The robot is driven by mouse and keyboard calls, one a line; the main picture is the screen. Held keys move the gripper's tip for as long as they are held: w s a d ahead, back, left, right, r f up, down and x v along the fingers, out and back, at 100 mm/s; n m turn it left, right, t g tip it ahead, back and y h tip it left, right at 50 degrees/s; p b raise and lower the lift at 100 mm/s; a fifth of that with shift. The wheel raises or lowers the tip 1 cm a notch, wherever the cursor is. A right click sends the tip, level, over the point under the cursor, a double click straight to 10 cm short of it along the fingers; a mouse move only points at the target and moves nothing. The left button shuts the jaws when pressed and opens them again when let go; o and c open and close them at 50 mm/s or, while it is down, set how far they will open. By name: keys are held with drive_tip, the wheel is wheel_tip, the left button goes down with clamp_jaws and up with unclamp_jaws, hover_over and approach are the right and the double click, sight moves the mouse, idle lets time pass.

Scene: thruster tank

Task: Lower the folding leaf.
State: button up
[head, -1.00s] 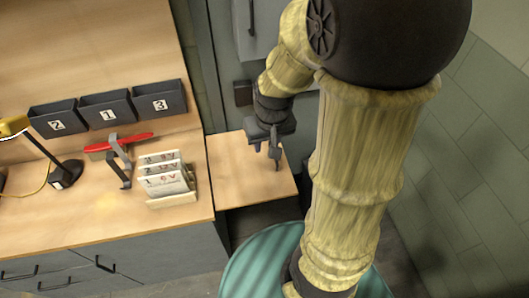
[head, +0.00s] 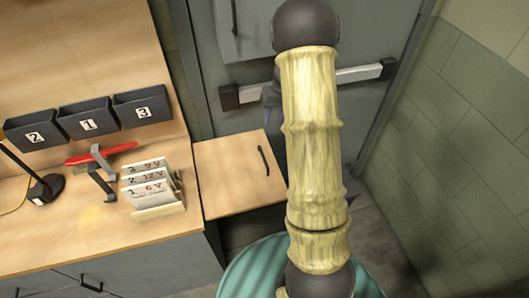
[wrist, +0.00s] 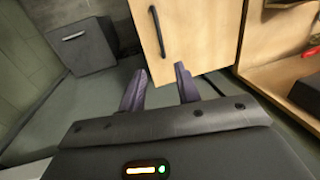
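The folding leaf (head: 235,175) is a light wood panel with a dark bar handle (head: 263,161). It extends from the right end of the workbench and looks about level with its top. In the wrist view the leaf (wrist: 190,35) and its handle (wrist: 158,31) lie ahead of the fingers. My gripper (wrist: 160,84) is open, its two purple-grey fingers apart with nothing between them. It is not touching the handle. In the head view my arm hides most of the gripper, which is beyond the leaf near the door.
A grey door with a push bar (head: 358,74) stands behind, with a grey box (head: 250,28) upper left. Tiled wall on the right.

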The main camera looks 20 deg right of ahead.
sight(263, 155)
drive_tip(key=a+f+p, duration=0.1)
drive_tip(key=f, duration=0.4)
drive_tip(key=a+f+p, duration=0.1)
drive_tip(key=f, duration=0.5)
drive_tip(key=a+f+p, duration=0.1)
drive_tip(key=f+p, duration=0.1)
drive_tip(key=f, duration=0.4)
drive_tip(key=shift+w+a+f, duration=0.1)
drive_tip(key=shift+w+a, duration=0.1)
drive_tip(key=shift+w, duration=0.05)
drive_tip(key=shift+c, duration=0.2)
clamp_jaws()
